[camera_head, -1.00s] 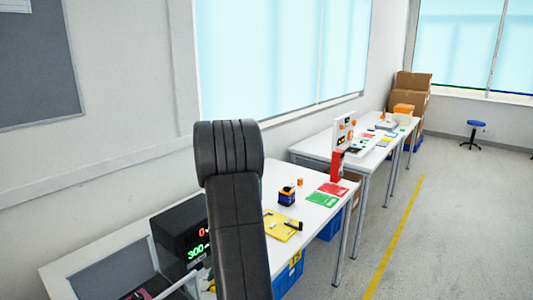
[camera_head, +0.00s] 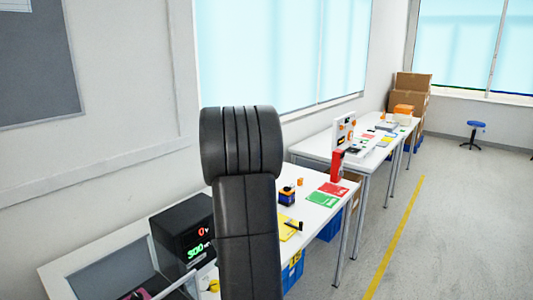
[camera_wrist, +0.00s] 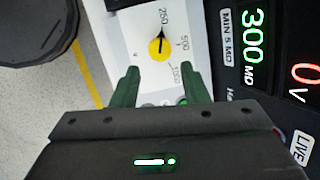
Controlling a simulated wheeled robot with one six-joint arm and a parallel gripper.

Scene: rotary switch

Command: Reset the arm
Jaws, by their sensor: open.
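In the wrist view, my gripper (camera_wrist: 160,90) is open, with its two green fingers apart and nothing held between them. Just beyond the fingertips is a yellow rotary knob (camera_wrist: 158,50) with a black pointer on a white dial panel (camera_wrist: 190,70). The pointer is toward the 250 mark; 500 and other marks stand round the dial. In the head view, the meter (camera_head: 183,228) stands left of my arm; my gripper is hidden there.
A white table (camera_head: 318,182) extends past my arm, holding a blue-black block (camera_head: 287,196), a yellow plate (camera_head: 287,228), a green card (camera_head: 322,199) and a red card (camera_head: 334,188). A second table (camera_head: 318,147) stands behind.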

